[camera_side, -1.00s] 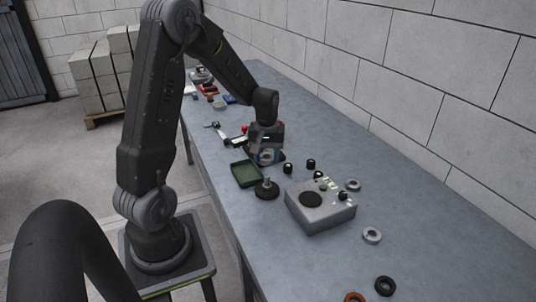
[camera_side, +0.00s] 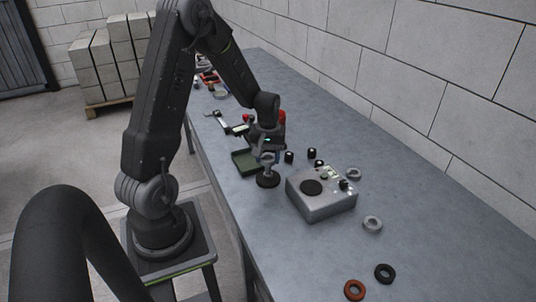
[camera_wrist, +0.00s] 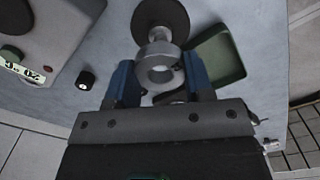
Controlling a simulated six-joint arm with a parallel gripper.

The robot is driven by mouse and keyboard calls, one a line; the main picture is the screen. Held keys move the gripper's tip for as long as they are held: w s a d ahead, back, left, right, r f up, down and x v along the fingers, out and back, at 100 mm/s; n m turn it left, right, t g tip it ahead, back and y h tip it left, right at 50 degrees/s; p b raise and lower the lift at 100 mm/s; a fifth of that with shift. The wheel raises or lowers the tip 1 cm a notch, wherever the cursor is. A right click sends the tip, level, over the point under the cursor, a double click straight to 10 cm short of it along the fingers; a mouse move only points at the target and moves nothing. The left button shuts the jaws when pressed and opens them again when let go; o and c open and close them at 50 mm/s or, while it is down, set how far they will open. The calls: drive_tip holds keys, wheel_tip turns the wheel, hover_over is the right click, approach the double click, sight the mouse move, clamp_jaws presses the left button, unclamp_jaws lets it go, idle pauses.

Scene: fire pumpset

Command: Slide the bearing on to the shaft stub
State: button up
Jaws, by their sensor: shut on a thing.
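My gripper (camera_wrist: 158,82) is shut on a grey metal ring, the bearing (camera_wrist: 160,57), held between its blue fingers. The bearing also shows small under my gripper in the side view (camera_side: 268,157). The shaft stub is a short grey post on a round black base (camera_side: 268,181), upright on the table. In the wrist view the stub (camera_wrist: 159,35) shows just beyond the bearing, and its black base (camera_wrist: 172,12) lies behind. In the side view the bearing is above or at the top of the stub; I cannot tell whether they touch.
A green tray (camera_side: 245,163) lies just left of the stub. A grey box with a black disc and knobs (camera_side: 321,201) stands to the right. Small black cylinders (camera_side: 289,157) lie behind. Grey (camera_side: 372,223), black (camera_side: 384,273) and orange (camera_side: 354,290) rings lie in front right.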

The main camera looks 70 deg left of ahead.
drive_tip(key=shift+f, duration=1.25)
idle(0.4)
drive_tip(key=o, duration=1.1)
wheel_tip(320, 180, up, 14)
drive_tip(key=shift+d+f, duration=0.1)
idle(0.7)
drive_tip(key=s+d+r+m+t, duration=0.35)
drive_tip(key=d+r+m, duration=0.35)
drive_tip(key=d, duration=0.6)
drive_tip(key=s+d+r+m+t, duration=0.2)
drive_tip(key=s+d+m, duration=0.3)
drive_tip(key=s+d, duration=0.4)
drive_tip(key=shift+d+r, duration=0.25)
drive_tip(key=shift+r, duration=0.5)
